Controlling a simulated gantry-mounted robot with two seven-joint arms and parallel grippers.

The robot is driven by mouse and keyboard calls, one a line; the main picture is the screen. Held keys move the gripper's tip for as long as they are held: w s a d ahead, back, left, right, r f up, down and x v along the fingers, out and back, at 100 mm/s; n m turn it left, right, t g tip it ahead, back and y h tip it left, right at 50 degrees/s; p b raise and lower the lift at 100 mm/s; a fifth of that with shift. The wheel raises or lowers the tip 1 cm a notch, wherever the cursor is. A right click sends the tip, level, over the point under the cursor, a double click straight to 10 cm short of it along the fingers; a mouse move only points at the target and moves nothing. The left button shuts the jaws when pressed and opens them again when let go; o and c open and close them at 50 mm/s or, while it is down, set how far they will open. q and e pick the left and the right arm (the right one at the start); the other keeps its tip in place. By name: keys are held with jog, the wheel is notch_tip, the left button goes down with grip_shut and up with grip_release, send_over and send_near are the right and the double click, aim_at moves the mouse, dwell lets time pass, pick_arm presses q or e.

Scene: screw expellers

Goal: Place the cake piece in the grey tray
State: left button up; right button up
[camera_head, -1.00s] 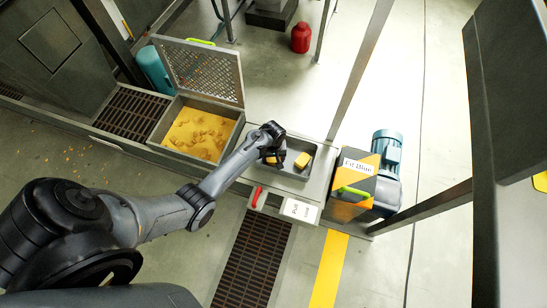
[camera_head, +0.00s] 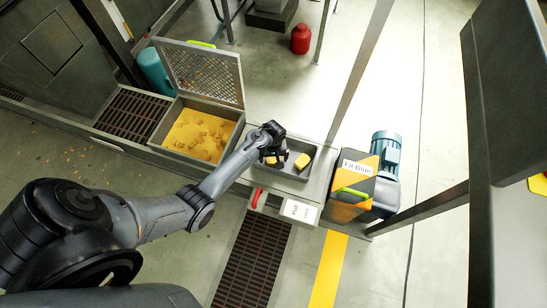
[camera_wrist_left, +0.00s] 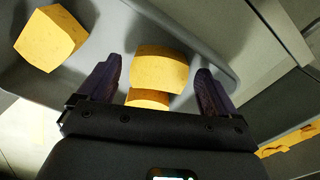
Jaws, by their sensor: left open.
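The grey tray (camera_head: 283,171) sits on the ledge, right of the crumb-filled bin. A yellow cake piece (camera_head: 302,161) lies in its right part and shows at upper left in the left wrist view (camera_wrist_left: 48,39). My left gripper (camera_head: 274,156) is over the tray's left part, open. In the left wrist view a second cake piece (camera_wrist_left: 160,68) is between the spread fingers, with clear gaps on both sides. A third yellow piece (camera_wrist_left: 148,98) shows just below it, partly hidden by the gripper body. My right gripper is not in view.
An open bin (camera_head: 202,134) of yellow crumbs with a raised mesh lid (camera_head: 205,70) stands left of the tray. A red handle (camera_head: 257,197) sticks out in front. A striped box (camera_head: 356,185) and a blue motor (camera_head: 387,148) stand to the right.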

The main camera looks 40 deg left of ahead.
aim_at(273, 159)
pick_arm(q)
notch_tip(273, 159, up, 10)
jog(key=p, duration=0.5)
jog(key=s+d+r+m+t, duration=0.1)
jog(key=s+d+r+m, duration=0.5)
jog(key=s+r, duration=0.3)
jog(key=s+d+r+m+t, duration=0.2)
jog(key=s+d+r+m, duration=0.3)
jog(key=s+r, duration=0.4)
jog(key=s+d, duration=0.1)
jog(key=s, duration=0.2)
jog(key=shift+d+m+t, duration=0.15)
jog(key=shift+m+t, duration=0.15)
jog(key=shift+m, duration=0.1)
